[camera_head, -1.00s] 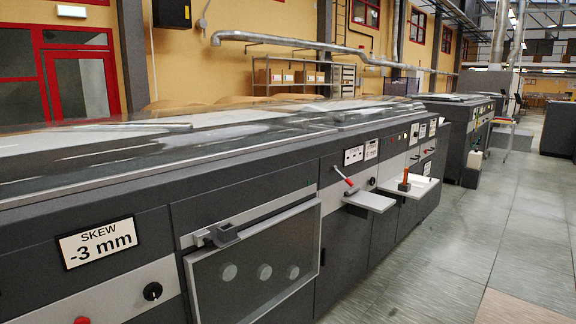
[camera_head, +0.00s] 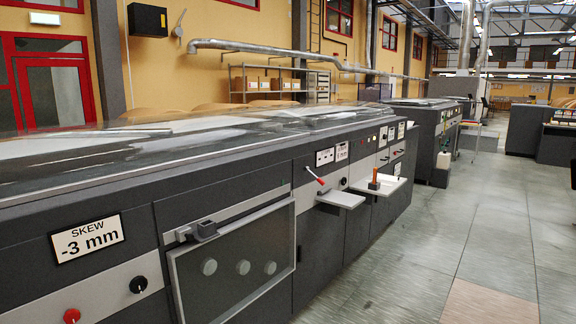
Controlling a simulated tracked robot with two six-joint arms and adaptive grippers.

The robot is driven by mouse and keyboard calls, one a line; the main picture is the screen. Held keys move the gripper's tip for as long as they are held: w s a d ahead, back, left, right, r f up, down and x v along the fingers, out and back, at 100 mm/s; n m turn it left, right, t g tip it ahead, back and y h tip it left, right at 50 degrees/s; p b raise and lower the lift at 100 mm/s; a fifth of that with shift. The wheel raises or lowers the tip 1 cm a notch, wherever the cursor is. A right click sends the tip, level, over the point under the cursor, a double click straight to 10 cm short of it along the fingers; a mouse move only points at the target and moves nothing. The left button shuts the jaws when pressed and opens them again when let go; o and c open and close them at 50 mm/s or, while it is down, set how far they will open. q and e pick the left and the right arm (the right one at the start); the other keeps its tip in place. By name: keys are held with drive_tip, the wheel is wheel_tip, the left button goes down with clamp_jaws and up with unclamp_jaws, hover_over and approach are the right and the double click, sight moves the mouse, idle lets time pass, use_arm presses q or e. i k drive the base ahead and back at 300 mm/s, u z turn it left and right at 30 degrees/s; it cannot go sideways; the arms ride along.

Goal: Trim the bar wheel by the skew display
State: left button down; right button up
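The skew display (camera_head: 87,238) is a white plate at the lower left on the front of the long dark machine. It reads "SKEW -3 mm". Below it on the light grey strip is a round black knob (camera_head: 138,284) with a white mark. A red knob (camera_head: 72,316) sits lower left, near the bottom edge of the picture. I cannot tell whether either knob is the bar wheel; nothing is labelled so. Neither of my grippers is in view.
Right of the display is a panel (camera_head: 240,262) with a grey handle (camera_head: 196,230). Farther along, a red-handled lever (camera_head: 316,177) stands above a small grey shelf (camera_head: 341,199), and a second shelf (camera_head: 395,186) juts out. The tiled floor (camera_head: 400,262) to the right is clear.

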sight(138, 284)
drive_tip(key=i, duration=0.85)
drive_tip(key=u, duration=0.05)
